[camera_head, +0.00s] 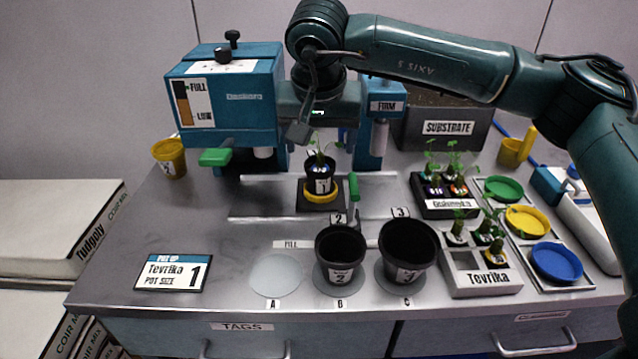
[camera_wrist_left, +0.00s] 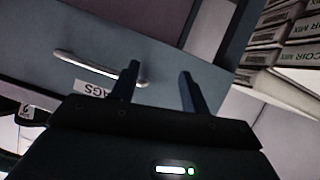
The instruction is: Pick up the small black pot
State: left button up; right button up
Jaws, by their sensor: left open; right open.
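The small black pot (camera_head: 320,177), labelled 1, stands upright in a yellow ring on a dark square base at the middle back of the bench. A green seedling rises from it. My right gripper (camera_head: 323,138) points down just above the pot, around the seedling's height. It is open and appears empty; whether it touches the leaves I cannot tell. Two larger black pots, 2 (camera_head: 340,272) and 3 (camera_head: 407,268), stand in front on discs B and C. My left gripper (camera_wrist_left: 158,72) is open and empty in the left wrist view, before the drawer front (camera_wrist_left: 60,30).
A teal dispenser (camera_head: 225,105) stands behind left of the pot. A green-handled tool (camera_head: 354,190) is close on its right. Seedling trays (camera_head: 480,280) and coloured dishes (camera_head: 557,262) fill the right side. Disc A (camera_head: 277,275) is bare. A Tevrika card (camera_head: 173,273) lies front left.

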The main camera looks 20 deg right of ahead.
aim_at(320, 159)
jog(key=x, duration=0.3)
jog(key=shift+w+f, duration=0.15)
jog(key=shift+f, duration=0.15)
jog(key=shift+w+r+x, duration=0.1)
jog(key=shift+w+x, duration=0.05)
jog(key=shift+x, duration=0.75)
jog(key=shift+w+r+x, duration=0.1)
jog(key=shift+w+x, duration=0.05)
jog(key=shift+x, duration=0.8)
jog(key=shift+w+x, duration=0.2)
jog(key=shift+x, duration=0.7)
jog(key=shift+d, duration=0.15)
jog(key=shift+c, duration=0.3)
jog(key=c, duration=1)
jog(key=shift+r, duration=0.1)
